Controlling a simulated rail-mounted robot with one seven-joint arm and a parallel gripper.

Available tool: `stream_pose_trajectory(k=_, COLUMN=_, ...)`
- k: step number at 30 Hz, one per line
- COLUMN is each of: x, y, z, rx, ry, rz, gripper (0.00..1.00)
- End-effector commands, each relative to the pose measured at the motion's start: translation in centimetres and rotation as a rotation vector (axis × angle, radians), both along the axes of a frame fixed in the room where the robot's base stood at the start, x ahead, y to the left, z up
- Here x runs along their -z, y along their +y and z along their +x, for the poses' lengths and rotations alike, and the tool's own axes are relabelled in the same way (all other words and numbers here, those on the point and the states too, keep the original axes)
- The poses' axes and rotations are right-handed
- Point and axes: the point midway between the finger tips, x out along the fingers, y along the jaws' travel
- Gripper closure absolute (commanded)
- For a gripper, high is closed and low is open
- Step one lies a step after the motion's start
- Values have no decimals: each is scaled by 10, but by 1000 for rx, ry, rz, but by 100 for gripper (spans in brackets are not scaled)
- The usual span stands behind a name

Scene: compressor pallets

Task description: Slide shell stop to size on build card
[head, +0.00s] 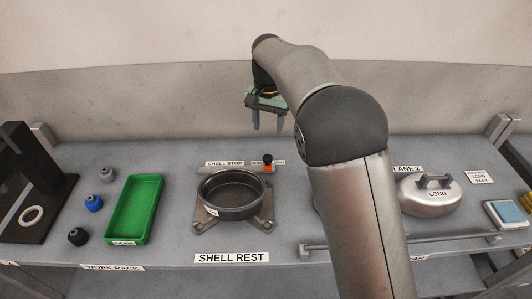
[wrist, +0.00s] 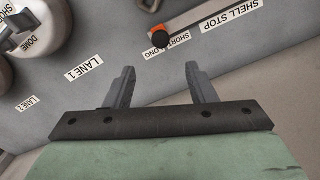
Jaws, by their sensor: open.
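The shell stop is a small orange slider (head: 267,166) with a black knob (head: 267,157), at the back of the table behind the round shell. In the wrist view the black knob (wrist: 162,39) stands on the orange slider (wrist: 157,29), at the end of a grey rail (wrist: 200,15). A SHORT/LONG label beside it is partly covered, so the exact setting is unclear. My gripper (head: 268,128) is open and empty above the table; in the wrist view its fingertips (wrist: 160,72) are apart from the knob. A small white card (head: 478,177) at the right reads LONG and another word.
A dark round shell (head: 233,188) sits on the SHELL REST stand (head: 205,222). A green tray (head: 133,210) and several small knobs stand at the left. A silver dome marked LONG (head: 430,195) stands at the right. The LANE 1 label (wrist: 84,67) lies on clear table.

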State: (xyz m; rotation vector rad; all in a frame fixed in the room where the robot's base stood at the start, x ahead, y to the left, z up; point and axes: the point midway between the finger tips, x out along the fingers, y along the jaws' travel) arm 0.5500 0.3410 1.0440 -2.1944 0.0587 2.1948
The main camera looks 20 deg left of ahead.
Motion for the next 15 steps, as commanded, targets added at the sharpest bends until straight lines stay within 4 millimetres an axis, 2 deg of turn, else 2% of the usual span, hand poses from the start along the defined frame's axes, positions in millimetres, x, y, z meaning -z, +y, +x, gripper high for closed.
stream_pose_trajectory(k=3, x=28, y=0, z=-1, rx=0, ry=4, rz=-3, gripper=50)
stream_pose_trajectory(k=9, x=70, y=0, z=-1, rx=0, ry=3, rz=-3, gripper=50)
stream_pose_trajectory(k=15, x=101, y=-1, z=0, rx=0, ry=1, rz=-2, gripper=50)
